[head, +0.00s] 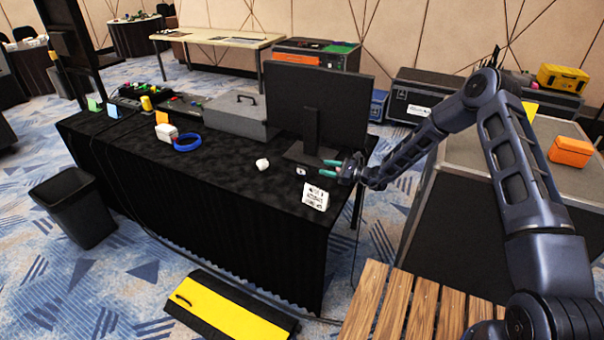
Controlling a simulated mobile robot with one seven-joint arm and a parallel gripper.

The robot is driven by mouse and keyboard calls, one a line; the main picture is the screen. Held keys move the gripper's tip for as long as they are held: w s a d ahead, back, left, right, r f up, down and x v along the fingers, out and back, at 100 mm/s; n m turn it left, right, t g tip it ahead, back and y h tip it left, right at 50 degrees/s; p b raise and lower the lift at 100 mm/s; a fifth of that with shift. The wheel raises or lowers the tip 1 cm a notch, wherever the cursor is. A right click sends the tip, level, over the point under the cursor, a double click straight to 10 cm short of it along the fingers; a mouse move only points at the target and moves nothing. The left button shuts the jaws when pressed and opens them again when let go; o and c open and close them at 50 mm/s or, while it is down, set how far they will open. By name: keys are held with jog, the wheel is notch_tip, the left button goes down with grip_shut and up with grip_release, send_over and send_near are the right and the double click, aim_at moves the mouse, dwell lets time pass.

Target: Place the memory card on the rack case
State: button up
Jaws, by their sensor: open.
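A small white piece with a dark blue mark (301,171), perhaps the memory card, lies on the black-draped table near its right end. It is too small to tell for sure. My gripper (329,168) is just to its right, low over the table, with its teal fingertips apart and pointing left at it. I see nothing between the fingers. A large dark case with a grey top (452,150), which may be the rack case, stands right of the table, partly hidden behind my arm.
The black table (230,180) holds a monitor (345,98), a grey lidded case (236,117), blue tape (187,142) and a white card (315,196). An orange box (571,151) sits on the grey-topped case. A slatted wooden surface (410,305) is in front.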

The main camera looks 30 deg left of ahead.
jog(key=m+t, duration=0.1)
jog(key=m, duration=0.1)
send_near(301, 167)
jog(key=shift+d+f, duration=0.4)
jog(key=shift+a+f, duration=0.2)
jog(key=shift+a, duration=0.05)
jog(key=a, duration=1)
jog(key=shift+w+a+r, duration=0.1)
jog(key=shift+a, duration=0.2)
grip_shut()
